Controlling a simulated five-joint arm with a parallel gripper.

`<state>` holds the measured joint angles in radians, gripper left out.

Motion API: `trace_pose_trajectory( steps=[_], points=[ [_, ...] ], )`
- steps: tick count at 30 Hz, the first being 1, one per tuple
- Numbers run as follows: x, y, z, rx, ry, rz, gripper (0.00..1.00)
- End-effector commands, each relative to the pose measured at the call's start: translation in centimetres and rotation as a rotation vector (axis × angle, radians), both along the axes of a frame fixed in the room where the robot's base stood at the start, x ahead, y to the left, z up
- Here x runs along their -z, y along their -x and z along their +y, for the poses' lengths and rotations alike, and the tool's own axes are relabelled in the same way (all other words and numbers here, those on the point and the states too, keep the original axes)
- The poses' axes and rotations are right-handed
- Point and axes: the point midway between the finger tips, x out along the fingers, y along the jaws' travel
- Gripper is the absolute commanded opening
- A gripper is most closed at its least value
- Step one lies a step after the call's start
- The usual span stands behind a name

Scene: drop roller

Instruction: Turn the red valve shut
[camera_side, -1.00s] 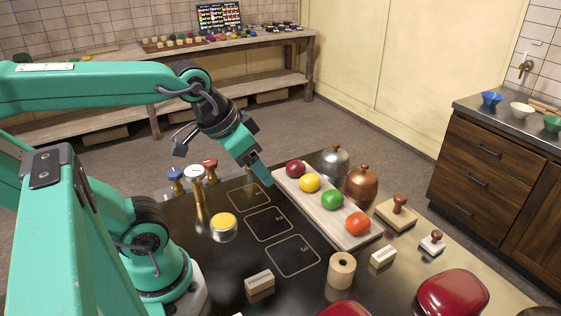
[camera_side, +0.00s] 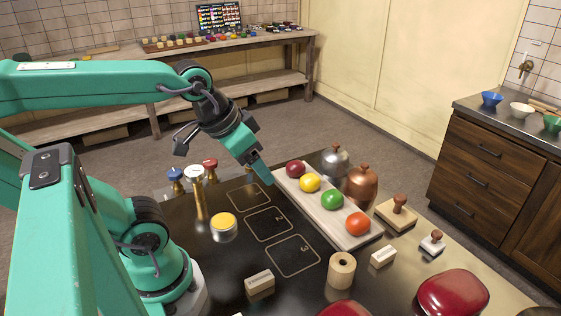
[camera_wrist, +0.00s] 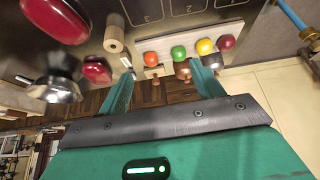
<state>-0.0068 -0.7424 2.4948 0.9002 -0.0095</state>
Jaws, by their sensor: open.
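The red valve (camera_side: 210,164) is a small red-topped handle on a brass stem at the back left of the black table, in the side view. It stands beside a white-topped valve (camera_side: 195,173) and a blue-topped valve (camera_side: 176,175). The angle of the red handle is too small to read. My gripper (camera_side: 266,181) is to the right of the valves, above the table near the white board's left edge. In the wrist view my gripper (camera_wrist: 164,72) shows two green fingers apart with nothing held between them. I cannot make out the red valve there.
The white board (camera_side: 300,197) carries red, yellow, green and orange-red balls. A copper pot (camera_side: 361,184) and a grey domed pot (camera_side: 335,160) stand behind it. A yellow-topped button (camera_side: 223,226) sits in front of the valves. Numbered outlined squares mark bare black table.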

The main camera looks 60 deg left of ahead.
Motion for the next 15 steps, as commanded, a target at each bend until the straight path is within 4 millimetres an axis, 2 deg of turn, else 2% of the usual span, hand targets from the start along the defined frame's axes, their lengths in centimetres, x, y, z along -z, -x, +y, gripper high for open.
trace_pose_trajectory(
  steps=[8, 15],
  points=[
    [-0.3, -2.0, 2.2, -0.188, 0.052, 0.043, 0.66],
    [-0.2, -5.0, 6.7, -0.507, 0.139, 0.099, 0.66]
  ],
)
